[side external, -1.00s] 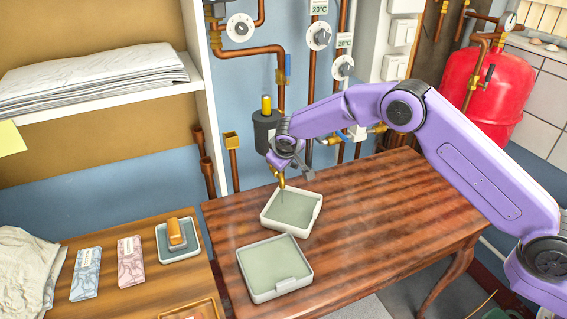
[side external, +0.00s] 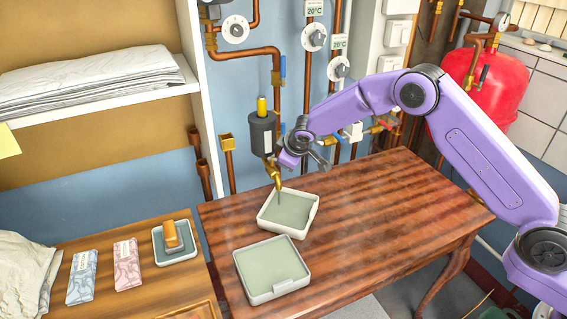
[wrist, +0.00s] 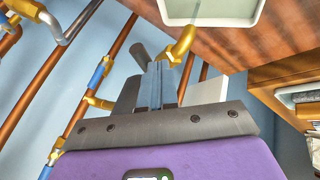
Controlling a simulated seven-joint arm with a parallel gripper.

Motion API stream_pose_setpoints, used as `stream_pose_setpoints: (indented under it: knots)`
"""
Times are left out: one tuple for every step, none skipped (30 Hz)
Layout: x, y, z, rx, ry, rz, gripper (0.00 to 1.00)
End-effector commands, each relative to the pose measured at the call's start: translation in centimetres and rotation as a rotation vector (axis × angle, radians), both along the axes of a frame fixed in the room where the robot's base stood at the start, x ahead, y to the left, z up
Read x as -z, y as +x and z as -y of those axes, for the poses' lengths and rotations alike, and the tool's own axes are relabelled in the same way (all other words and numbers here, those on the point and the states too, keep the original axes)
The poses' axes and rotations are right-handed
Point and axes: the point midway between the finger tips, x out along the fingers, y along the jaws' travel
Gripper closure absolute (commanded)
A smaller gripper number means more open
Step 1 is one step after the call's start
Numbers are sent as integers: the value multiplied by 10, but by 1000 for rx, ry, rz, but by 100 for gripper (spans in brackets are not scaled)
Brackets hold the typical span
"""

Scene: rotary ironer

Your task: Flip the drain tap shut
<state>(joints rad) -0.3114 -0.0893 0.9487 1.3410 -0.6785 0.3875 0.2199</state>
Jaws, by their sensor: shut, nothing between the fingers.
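The brass drain tap (side external: 273,174) sits under a dark grey cylindrical filter housing (side external: 262,133) on the wall pipework. A thin stream runs from its spout into the rear square tray (side external: 304,224). In the wrist view the brass spout (wrist: 183,43) is just beyond my fingertips, with the same tray (wrist: 215,22) at the top. A grey lever-like piece (wrist: 140,54) shows beside the spout, left of my fingers. My gripper (wrist: 158,68) is shut and empty, close to the tap; contact cannot be told. In the side view my wrist (side external: 290,158) hides the fingertips.
A second square tray (side external: 243,280) stands in front on the wooden table (side external: 365,210). Copper pipes (side external: 307,95) with dials and valves line the wall behind. A red tank (side external: 490,90) is at right. The table's right side is clear.

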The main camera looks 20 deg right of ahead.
Motion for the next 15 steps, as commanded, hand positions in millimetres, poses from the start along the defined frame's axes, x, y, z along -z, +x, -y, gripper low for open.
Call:
stream_pose_setpoints:
  knots:
    - [0, 1, 5, -34, 1, 0, 100]
    - [0, 2, 6, -56, 1, 0, 100]
    - [0, 3, 8, -87, 2, 0, 100]
    - [0, 3, 8, -88, 1, 0, 100]
    - [0, 4, 9, -87, 0, 0, 100]
    - [0, 5, 11, -85, 1, 0, 100]
    - [0, 6, 13, -84, 2, 0, 100]
    - [0, 7, 15, -83, 0, 0, 100]
    - [0, 8, 17, -84, 0, 0, 100]
    - [0, 9, 18, -83, 0, 0, 100]
    - [0, 10, 20, -83, 0, 0, 100]
    - [0, 11, 21, -83, 0, 0, 100]
    - [0, 12, 23, -83, 0, 0, 100]
    - [0, 13, 24, -83, 0, 0, 100]
    - [0, 15, 25, -84, 0, 0, 100]
